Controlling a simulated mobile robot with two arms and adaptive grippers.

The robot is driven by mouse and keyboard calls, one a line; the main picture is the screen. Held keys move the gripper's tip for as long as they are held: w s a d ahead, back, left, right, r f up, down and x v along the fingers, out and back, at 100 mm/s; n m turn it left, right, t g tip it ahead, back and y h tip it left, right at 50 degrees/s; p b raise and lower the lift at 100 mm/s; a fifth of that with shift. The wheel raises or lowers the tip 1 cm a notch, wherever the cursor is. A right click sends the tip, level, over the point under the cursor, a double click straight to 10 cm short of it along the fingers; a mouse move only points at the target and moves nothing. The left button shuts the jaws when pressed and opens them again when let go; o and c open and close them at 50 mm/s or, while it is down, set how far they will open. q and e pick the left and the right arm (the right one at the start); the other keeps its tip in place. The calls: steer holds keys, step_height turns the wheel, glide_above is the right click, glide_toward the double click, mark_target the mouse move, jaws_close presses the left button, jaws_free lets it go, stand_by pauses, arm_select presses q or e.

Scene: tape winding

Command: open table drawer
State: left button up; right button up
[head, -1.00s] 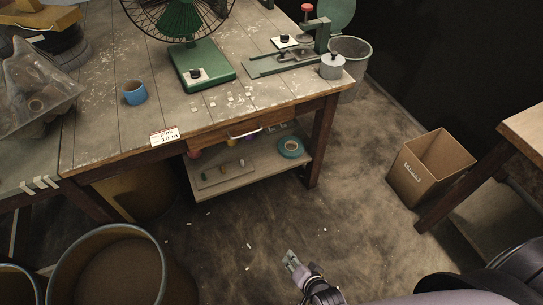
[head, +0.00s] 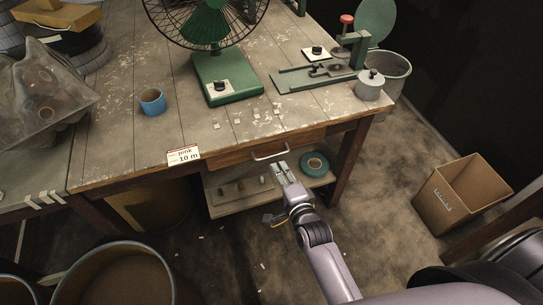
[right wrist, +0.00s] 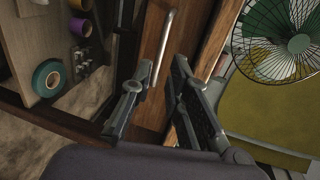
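The table drawer (head: 228,156) is a brown wooden front under the worn table's front edge, and it looks closed. Its pale metal bar handle (head: 271,151) is in the middle of the front. My right gripper (head: 281,168) is just below and in front of the handle. In the right wrist view the handle (right wrist: 163,47) stands ahead of the fingertips (right wrist: 162,67), roughly in line with the gap between them. The two fingers are apart, and nothing is between them. I cannot tell exact contact with the handle. My left gripper is not in view.
A shelf (head: 225,208) below the drawer holds a teal tape roll (head: 314,164) and small items. On the tabletop are a green fan (head: 222,80), a blue roll (head: 152,101) and a label card (head: 184,156). A cardboard box (head: 462,195) stands on the floor at right.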

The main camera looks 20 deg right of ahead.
mark_target(272, 156)
steer(key=x, duration=0.8)
steer(key=shift+b, duration=0.3)
jaws_close()
